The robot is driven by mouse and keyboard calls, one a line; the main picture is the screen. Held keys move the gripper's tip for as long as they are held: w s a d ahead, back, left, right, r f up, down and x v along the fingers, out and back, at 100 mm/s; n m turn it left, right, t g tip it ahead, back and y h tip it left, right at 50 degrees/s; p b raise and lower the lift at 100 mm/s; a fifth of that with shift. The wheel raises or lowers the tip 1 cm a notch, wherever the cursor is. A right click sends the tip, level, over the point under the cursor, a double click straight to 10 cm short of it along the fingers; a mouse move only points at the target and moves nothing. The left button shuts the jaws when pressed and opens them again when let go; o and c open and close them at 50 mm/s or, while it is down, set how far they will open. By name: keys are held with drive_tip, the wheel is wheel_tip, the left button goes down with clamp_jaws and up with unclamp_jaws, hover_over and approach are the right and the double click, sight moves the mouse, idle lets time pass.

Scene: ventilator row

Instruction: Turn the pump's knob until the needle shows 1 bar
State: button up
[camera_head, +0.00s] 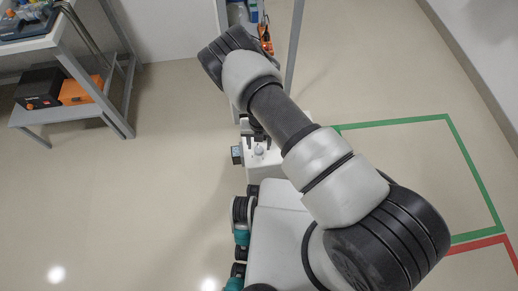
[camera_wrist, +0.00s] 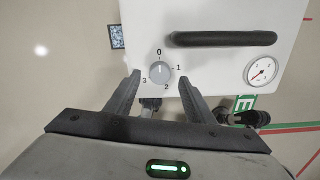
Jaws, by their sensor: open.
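The white pump (camera_wrist: 222,60) fills the upper part of the wrist view, with a black bar handle on its top face. Its round grey knob (camera_wrist: 160,71) has the marks 0, 1, 2 and 3 around it; its pointer seems to face 0. The round gauge (camera_wrist: 262,71) is at the right; its needle seems to point to the lower left, but its scale is too small to read. My gripper (camera_wrist: 159,79) is open, one finger on either side of the knob in the picture, with visible gaps. The head view also shows the pump (camera_head: 265,172) below my arm.
A grey-framed table (camera_head: 40,42) stands at the upper left, with a black box (camera_head: 38,88) and an orange box (camera_head: 82,90) on its lower shelf. Green floor tape (camera_head: 470,165) and red tape (camera_head: 480,244) mark the right side. The floor at left is clear.

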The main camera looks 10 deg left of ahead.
sight(259, 149)
drive_tip(key=shift+f, duration=1.45)
drive_tip(key=shift+c, duration=0.4)
drive_tip(key=c, duration=1)
drive_tip(key=shift+b, duration=0.35)
drive_tip(key=shift+m, duration=0.4)
drive_tip(key=shift+m+b, duration=0.6)
drive_tip(key=shift+m, duration=1.9)
